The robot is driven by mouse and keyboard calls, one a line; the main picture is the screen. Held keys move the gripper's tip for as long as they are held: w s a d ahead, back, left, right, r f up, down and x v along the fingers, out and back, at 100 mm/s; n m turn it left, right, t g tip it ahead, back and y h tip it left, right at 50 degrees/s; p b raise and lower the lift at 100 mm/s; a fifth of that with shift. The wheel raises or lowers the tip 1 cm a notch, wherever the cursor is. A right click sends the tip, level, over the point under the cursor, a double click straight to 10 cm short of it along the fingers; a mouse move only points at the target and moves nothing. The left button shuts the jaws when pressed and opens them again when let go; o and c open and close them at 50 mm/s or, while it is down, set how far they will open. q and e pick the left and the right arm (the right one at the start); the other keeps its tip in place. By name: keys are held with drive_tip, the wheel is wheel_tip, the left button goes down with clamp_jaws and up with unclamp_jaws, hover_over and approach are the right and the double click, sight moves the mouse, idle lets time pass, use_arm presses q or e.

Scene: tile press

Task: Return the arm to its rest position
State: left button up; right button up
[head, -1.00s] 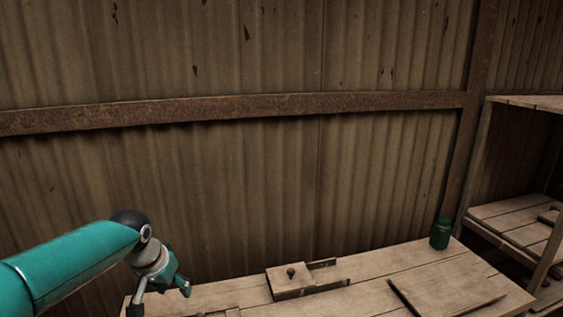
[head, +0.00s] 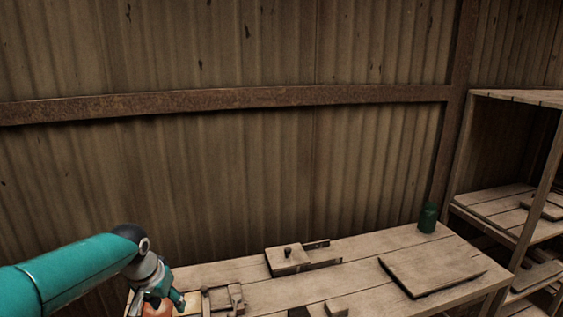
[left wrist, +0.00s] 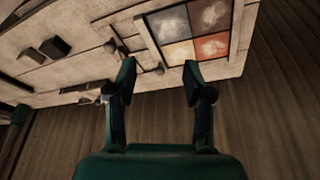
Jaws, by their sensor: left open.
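My left arm comes in from the left in the head view, and its gripper (head: 164,303) is low at the table's left end, partly cut off by the picture's bottom edge. In the left wrist view the left gripper (left wrist: 159,72) has its two fingers wide apart with nothing between them. An orange-red patch (head: 158,308) shows beside the gripper in the head view. My right gripper is not in view.
The wooden table (head: 365,250) carries a knobbed wooden block (head: 287,262), a small wooden frame (head: 222,298), a flat board (head: 432,270) and a green jar (head: 428,218). A wooden shelf (head: 515,97) stands at the right. A corrugated wall (head: 230,170) closes off the back.

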use_arm(q)
drive_tip(key=s+d+f+g+h+b, duration=0.15)
drive_tip(key=s+f, duration=0.25)
drive_tip(key=f, duration=0.5)
drive_tip(key=s+d+f+g+b, duration=0.1)
drive_tip(key=s+d+f+g, duration=0.1)
drive_tip(key=s+f, duration=0.45)
drive_tip(key=s+d+f+g+b, duration=0.1)
drive_tip(key=s+d+f+g, duration=0.15)
drive_tip(key=f, duration=0.85)
drive_tip(key=s+d+f+n+t+h+b, duration=0.1)
drive_tip(key=s+d+f, duration=0.2)
drive_tip(key=s+f, duration=0.2)
drive_tip(key=s+d+f+n+t+h, duration=0.1)
drive_tip(key=s+d+f, duration=0.3)
drive_tip(key=s, duration=0.7)
drive_tip(key=shift+d+f+n+t+b, duration=0.25)
drive_tip(key=shift+f+n+t+b, duration=0.25)
drive_tip(key=shift+f, duration=0.8)
